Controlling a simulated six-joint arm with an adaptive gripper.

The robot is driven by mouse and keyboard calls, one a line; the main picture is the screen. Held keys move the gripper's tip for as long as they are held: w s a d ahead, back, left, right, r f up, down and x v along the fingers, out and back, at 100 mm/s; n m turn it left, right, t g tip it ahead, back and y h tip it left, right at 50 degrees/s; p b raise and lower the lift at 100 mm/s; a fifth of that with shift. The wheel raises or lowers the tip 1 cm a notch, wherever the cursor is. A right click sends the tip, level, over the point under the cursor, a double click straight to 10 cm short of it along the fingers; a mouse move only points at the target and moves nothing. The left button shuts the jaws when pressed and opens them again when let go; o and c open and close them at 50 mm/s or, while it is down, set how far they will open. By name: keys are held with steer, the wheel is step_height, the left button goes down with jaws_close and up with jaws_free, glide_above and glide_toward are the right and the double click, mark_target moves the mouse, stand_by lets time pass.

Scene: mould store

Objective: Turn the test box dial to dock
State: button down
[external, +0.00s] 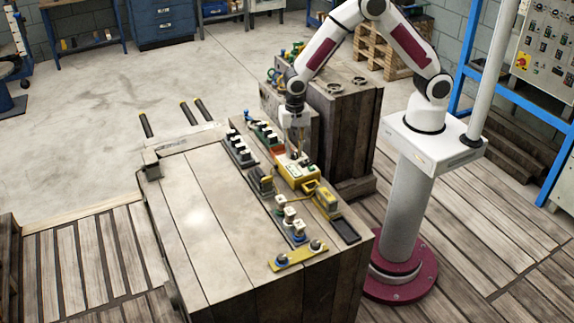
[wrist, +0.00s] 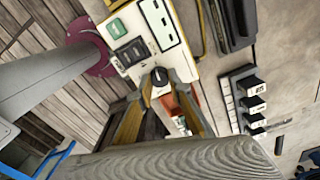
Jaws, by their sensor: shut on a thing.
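The test box (external: 301,183) is a yellow box with a pale top face, standing on the wooden bench. In the wrist view the test box (wrist: 130,22) shows a green button, a dark switch and white panels. Its black dial (wrist: 159,76) is near the lower edge of the face, with a pale pointer mark; the position labels are too small to read. My gripper (external: 297,155) points down over the box. In the wrist view my gripper (wrist: 162,88) has its brownish fingers on either side of the dial, shut on it. The dial is hidden in the external view.
A row of dark switches (wrist: 250,103) sits beside the box. A yellow device (external: 327,203), white-topped knobs (external: 290,214) and a yellow bar (external: 297,256) stand toward the bench's near end. The bench's left top (external: 200,215) is clear. A wooden cabinet (external: 350,120) stands behind.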

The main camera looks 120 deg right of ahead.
mark_target(294, 153)
steer(key=c, duration=1.8)
jaws_free()
steer(key=shift+c, duration=0.2)
steer(key=shift+r, duration=0.15)
step_height(294, 153, up, 12)
